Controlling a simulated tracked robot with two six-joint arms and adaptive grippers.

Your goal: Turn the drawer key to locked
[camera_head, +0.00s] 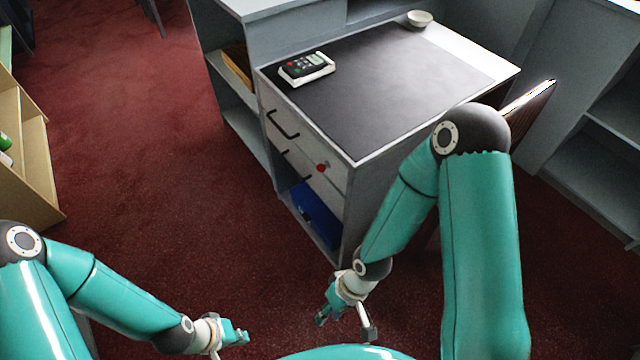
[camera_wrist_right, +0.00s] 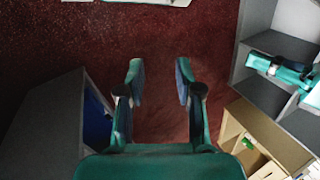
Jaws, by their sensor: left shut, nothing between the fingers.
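A small red key (camera_head: 322,167) sits on the white front of the counter's drawer unit (camera_head: 335,178), to the right of the dark handles. Which way the key is turned is too small to tell. My right gripper (camera_head: 343,322) hangs low over the floor in front of the counter, below and apart from the key. In the right wrist view its two fingers (camera_wrist_right: 160,78) stand apart with only red carpet between them. My left gripper (camera_head: 238,340) is shut and empty at the lower left, far from the key.
The counter top (camera_head: 400,85) carries a card terminal (camera_head: 306,68) and a small bowl (camera_head: 419,18). A blue thing (camera_head: 316,213) lies in the open compartment under the drawers. Wooden shelving (camera_head: 30,150) stands at the left. Red carpet (camera_head: 150,150) between is clear.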

